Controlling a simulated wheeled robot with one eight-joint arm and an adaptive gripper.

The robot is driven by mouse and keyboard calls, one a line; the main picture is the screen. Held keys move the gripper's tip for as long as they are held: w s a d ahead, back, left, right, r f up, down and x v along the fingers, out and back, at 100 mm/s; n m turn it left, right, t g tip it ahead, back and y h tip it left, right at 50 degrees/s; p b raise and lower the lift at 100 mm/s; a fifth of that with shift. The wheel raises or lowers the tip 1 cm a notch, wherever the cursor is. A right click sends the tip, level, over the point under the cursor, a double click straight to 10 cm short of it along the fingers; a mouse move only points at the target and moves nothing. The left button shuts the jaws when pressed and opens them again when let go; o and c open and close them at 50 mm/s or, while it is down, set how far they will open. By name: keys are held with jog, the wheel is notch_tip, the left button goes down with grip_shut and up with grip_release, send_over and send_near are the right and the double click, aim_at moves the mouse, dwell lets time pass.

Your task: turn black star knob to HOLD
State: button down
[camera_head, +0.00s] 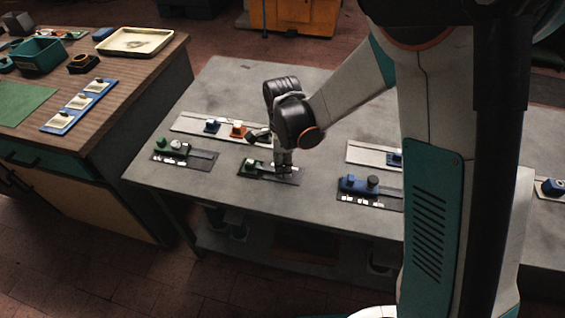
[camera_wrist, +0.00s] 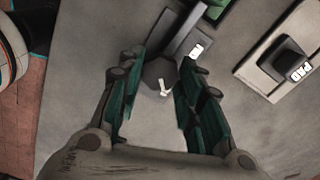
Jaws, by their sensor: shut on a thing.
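In the wrist view a dark knob (camera_wrist: 160,74) with a white pointer mark sits between the fingertips of my gripper (camera_wrist: 161,62). The fingers close on it from both sides. Its star shape is not clear from here. It stands at the end of a dark panel (camera_wrist: 183,35), with a small white label (camera_wrist: 197,50) beside it; I cannot read the label. In the head view my gripper (camera_head: 283,168) points down at the right part of the middle panel (camera_head: 262,176) and hides the knob.
A similar panel with a green block (camera_head: 161,143) stands to the left, and one with a blue block (camera_head: 350,184) to the right. The table front (camera_head: 255,195) is clear.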

dwell(0.3)
jog(key=c, duration=1.1)
grip_release()
notch_tip(320, 180, up, 12)
